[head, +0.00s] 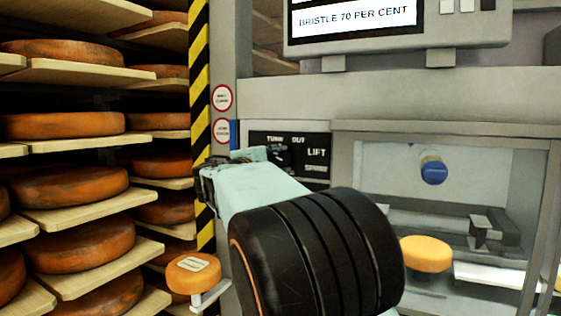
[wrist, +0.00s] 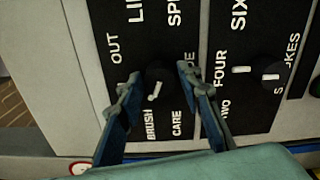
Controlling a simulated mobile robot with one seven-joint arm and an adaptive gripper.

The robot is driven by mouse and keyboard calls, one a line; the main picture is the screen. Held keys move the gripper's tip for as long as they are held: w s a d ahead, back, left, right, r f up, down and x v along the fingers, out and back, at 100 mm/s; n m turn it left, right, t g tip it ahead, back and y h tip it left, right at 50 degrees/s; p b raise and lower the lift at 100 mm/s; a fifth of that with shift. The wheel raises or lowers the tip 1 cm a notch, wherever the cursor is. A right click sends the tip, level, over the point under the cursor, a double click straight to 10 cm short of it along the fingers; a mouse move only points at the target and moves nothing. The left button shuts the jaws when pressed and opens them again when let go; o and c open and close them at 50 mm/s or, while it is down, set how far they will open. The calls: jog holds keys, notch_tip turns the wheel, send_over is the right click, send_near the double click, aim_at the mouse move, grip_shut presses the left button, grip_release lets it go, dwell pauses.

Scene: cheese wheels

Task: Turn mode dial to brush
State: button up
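The mode dial (wrist: 156,82) is a black knob with a white pointer mark on a black label panel (wrist: 177,100). Its mark slants to the lower left, toward the side of the word BRUSH; I cannot tell if it sits exactly there. My gripper (wrist: 157,84) is open, one finger on each side of the dial with gaps showing; depth to the knob is unclear.
A second dial (wrist: 270,73), among FOUR, SIX and STROKES, is close right of my right finger. A screen (head: 353,19) reads BRISTLE 70 PER CENT. Cheese shelves (head: 85,188) stand left, a striped post (head: 199,90) beside them. A glazed cabinet (head: 450,128) stands right.

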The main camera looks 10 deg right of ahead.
jog(key=shift+o, duration=0.7)
jog(key=shift+s+a, duration=0.15)
jog(key=shift+s, duration=0.05)
jog(key=v, duration=1.1)
jog(key=shift+s+a, duration=0.15)
jog(key=shift+s, duration=0.1)
